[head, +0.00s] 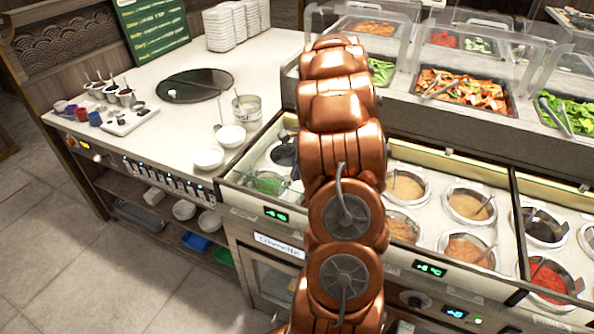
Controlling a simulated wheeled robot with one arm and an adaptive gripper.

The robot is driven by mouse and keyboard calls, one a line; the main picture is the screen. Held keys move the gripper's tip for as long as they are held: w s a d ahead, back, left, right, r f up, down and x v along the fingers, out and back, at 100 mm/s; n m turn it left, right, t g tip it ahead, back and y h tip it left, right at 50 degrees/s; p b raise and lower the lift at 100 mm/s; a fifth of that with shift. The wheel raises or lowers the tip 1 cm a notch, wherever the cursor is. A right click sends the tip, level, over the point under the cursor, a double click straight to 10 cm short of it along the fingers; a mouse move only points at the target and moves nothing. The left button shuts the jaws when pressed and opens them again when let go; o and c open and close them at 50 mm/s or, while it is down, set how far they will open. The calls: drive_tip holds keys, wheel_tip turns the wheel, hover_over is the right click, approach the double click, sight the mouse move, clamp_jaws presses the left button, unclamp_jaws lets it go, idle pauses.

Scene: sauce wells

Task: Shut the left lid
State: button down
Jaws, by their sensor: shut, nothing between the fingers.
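The sauce wells sit in a counter with several sections. The left section (233,178) shows a green sauce (269,183) and a dark pot (284,154); its right part is hidden behind my arm. The middle section has round wells of tan sauces (468,206) that look uncovered. A pale strip with a small knob (448,151) runs along its back edge. I cannot make out the left lid clearly or tell how far open it is. My copper arm rises through the middle of the view, and my gripper is not visible.
A dark round glass disc (194,86) lies on the white counter at left. White bowls (208,159) and a metal pot (247,110) stand between it and the wells. Food trays (463,91) under clear guards stand behind the wells. Open floor (100,245) lies at left.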

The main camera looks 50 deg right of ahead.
sight(289, 184)
drive_tip(key=shift+s+a+b, duration=0.2)
drive_tip(key=shift+a+b, duration=0.05)
drive_tip(key=shift+a, duration=0.5)
drive_tip(key=shift+s+a+b, duration=0.2)
drive_tip(key=shift+a, duration=0.55)
drive_tip(key=shift+s+a+b, duration=0.2)
drive_tip(key=shift+a+b, duration=0.05)
drive_tip(key=shift+a, duration=0.5)
drive_tip(key=shift+s+a, duration=0.15)
drive_tip(key=shift+a, duration=0.15)
